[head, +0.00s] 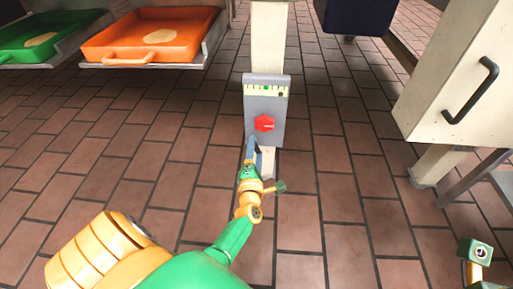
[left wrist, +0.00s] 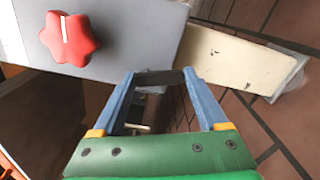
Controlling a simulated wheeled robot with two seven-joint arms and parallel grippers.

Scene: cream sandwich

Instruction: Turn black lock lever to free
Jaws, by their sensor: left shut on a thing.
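A grey control box (head: 264,112) is fixed on a cream post and carries a red star-shaped knob (head: 264,124) with a white line. The knob also shows in the left wrist view (left wrist: 70,38). My left gripper (head: 253,148) is at the lower edge of the box, below the knob. In the left wrist view its blue fingers are shut on a dark bar, the black lock lever (left wrist: 159,78). The lever is hidden by the gripper in the head view. My right gripper is not in view; only part of my right arm shows at lower right.
An orange tray (head: 108,58) and a green tray (head: 15,54) stand on shelves at upper left. A cream cabinet (head: 445,85) with a black handle stands at right. The brick-tiled floor around the post is clear.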

